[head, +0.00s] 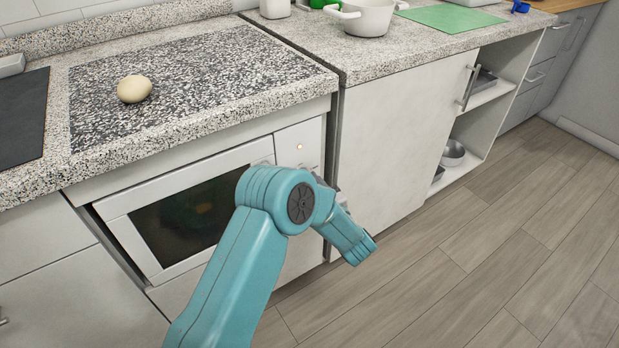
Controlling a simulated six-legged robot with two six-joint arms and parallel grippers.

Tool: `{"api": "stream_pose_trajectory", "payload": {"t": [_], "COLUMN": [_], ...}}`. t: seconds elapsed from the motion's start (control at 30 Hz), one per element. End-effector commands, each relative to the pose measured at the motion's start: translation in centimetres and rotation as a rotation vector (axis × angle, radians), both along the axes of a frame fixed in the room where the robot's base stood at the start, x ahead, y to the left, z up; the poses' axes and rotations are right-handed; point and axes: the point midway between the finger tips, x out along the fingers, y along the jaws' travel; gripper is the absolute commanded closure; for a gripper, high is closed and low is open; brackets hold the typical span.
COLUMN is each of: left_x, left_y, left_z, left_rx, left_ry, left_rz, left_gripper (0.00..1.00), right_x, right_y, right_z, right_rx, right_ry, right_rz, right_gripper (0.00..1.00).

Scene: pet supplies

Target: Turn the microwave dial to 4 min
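The white microwave (125,203) is built in under the speckled counter, with a dark glass door window. Its control panel (290,138) is on the right of the door, with a small lit spot (299,147) near the top. My teal arm, which I take as the left one, reaches up from the bottom and bends in front of the lower panel. It hides the dial, so its setting cannot be read. Small grey parts, seemingly of my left gripper (341,197), show behind the arm; its fingers are not clear. My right gripper is not in view.
A pale round object (134,89) lies on the counter above the microwave. A white pot (366,16) and a green mat (450,18) are at the back right. A white cabinet door (395,140) with a handle adjoins on the right. The floor is clear.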

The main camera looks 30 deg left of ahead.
Motion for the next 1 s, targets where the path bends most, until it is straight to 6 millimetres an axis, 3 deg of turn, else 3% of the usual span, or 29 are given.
{"api": "stream_pose_trajectory", "payload": {"t": [0.1,0.5,1.0], "left_x": [-0.1,-0.2,-0.2], "left_y": [-0.1,0.0,0.0], "left_z": [0.1,0.0,-0.1], "left_rx": [0.036,0.130,0.157], "left_ry": [0.097,0.322,0.389], "left_rz": [-0.001,-0.002,-0.001], "left_gripper": [0.91,0.91,0.91], "right_x": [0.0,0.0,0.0], "right_y": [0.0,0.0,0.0], "right_z": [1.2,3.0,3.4], "right_rx": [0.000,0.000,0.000], "right_ry": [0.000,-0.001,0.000], "right_rz": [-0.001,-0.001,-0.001], "right_gripper": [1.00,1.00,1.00]}}
